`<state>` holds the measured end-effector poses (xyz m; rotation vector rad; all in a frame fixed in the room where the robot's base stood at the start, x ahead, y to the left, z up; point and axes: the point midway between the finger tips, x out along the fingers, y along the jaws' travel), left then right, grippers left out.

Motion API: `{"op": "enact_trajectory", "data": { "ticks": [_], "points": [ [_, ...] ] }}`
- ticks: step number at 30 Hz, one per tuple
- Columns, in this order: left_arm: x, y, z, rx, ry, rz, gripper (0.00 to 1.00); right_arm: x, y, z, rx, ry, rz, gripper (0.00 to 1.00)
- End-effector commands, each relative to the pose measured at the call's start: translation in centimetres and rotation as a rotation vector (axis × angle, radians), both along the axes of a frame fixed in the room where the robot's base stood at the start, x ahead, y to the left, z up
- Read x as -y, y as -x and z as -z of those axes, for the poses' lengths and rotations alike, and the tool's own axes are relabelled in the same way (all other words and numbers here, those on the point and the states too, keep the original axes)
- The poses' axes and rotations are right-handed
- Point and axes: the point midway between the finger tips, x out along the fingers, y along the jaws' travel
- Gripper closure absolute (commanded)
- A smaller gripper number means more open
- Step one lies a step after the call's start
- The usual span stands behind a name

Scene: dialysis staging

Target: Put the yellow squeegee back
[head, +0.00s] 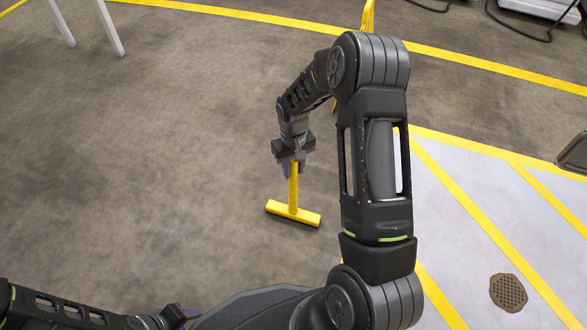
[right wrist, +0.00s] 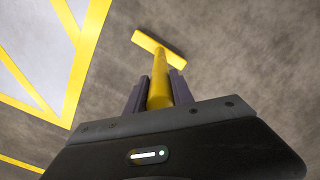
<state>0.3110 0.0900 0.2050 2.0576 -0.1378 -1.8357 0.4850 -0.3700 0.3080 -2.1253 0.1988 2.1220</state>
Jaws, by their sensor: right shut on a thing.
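The yellow squeegee (head: 293,212) hangs from my right gripper (head: 290,162) in the head view, with its handle up and its crossbar down. The crossbar is over or on the brown floor; I cannot tell whether it touches. In the right wrist view, the two fingers of my right gripper (right wrist: 157,95) are shut on the yellow handle, and the squeegee's crossbar (right wrist: 158,46) shows beyond them. My left gripper (head: 172,317) is low at the bottom edge of the head view, far from the squeegee, and its jaws are not clear. No holder for the squeegee is plainly visible.
A yellow upright object (head: 368,15) is partly hidden behind my right arm. A round brown drain cover (head: 508,292) lies in the yellow-striped pale floor area at right. White legs (head: 110,28) stand at top left. Equipment with cables is at top right. The left floor is clear.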

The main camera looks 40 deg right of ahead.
Motion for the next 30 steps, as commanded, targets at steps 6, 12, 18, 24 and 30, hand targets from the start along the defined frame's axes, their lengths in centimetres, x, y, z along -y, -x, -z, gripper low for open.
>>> {"op": "enact_trajectory", "data": {
  "ticks": [6,12,18,24,30],
  "points": [
    [0.0,0.0,0.1,0.000,0.000,0.000,0.57,0.0,0.0,0.3,0.000,0.000,0.000,0.66],
    [0.0,0.0,0.1,-0.001,0.000,0.000,0.57,0.0,0.0,0.3,-0.001,0.000,0.000,0.50],
    [0.0,0.0,0.1,-0.001,0.000,0.000,0.57,0.0,0.0,0.3,-0.001,0.000,0.000,0.50],
    [0.0,0.1,-0.3,-0.001,0.000,0.000,0.57,0.0,0.0,-0.6,0.001,0.000,0.000,0.50],
    [0.0,0.3,-1.7,-0.005,0.000,0.003,0.57,0.0,-0.1,-3.7,0.003,0.001,0.000,0.50]
  ]
}}
